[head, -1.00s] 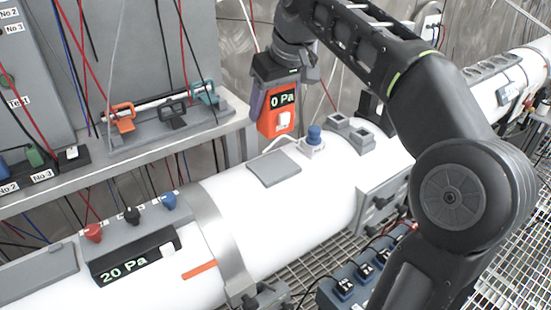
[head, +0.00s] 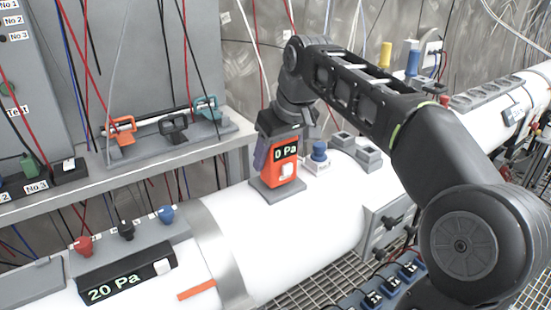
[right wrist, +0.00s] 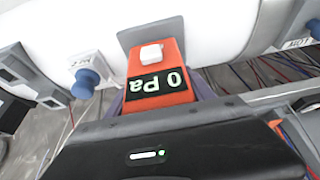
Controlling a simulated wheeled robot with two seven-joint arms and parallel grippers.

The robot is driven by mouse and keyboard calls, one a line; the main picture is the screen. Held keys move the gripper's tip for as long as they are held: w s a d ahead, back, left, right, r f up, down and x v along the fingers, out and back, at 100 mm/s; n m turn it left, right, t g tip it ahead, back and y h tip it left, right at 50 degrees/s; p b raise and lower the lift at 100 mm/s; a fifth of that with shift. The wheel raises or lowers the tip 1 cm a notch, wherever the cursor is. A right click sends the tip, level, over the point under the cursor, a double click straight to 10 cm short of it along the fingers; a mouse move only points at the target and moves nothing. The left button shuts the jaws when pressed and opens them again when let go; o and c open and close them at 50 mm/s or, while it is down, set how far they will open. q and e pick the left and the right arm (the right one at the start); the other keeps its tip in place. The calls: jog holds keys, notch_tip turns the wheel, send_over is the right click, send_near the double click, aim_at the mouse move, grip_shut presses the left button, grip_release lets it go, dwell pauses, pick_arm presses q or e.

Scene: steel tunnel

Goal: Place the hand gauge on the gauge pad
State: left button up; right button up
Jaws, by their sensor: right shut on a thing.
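The hand gauge (head: 284,163) is orange with a black display reading 0 Pa and a white button. It stands upright at the grey gauge pad (head: 268,193) on top of the white pipe. My right gripper (head: 277,135) is shut on the gauge's upper part from above. In the right wrist view the gauge (right wrist: 158,77) has its lower end over the grey pad (right wrist: 133,38). It looks to be touching the pad, though the contact line is partly hidden. My left gripper is not in view.
A blue-capped valve (head: 319,152) stands close right of the gauge, with grey square sockets (head: 369,159) beyond. A fixed 20 Pa display (head: 128,274) sits on the pipe at left. A shelf (head: 200,150) with coloured clamps runs behind. Thin cables hang around.

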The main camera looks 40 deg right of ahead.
jog(key=shift+f, duration=0.35)
jog(key=shift+f, duration=0.15)
jog(key=o, duration=1.6)
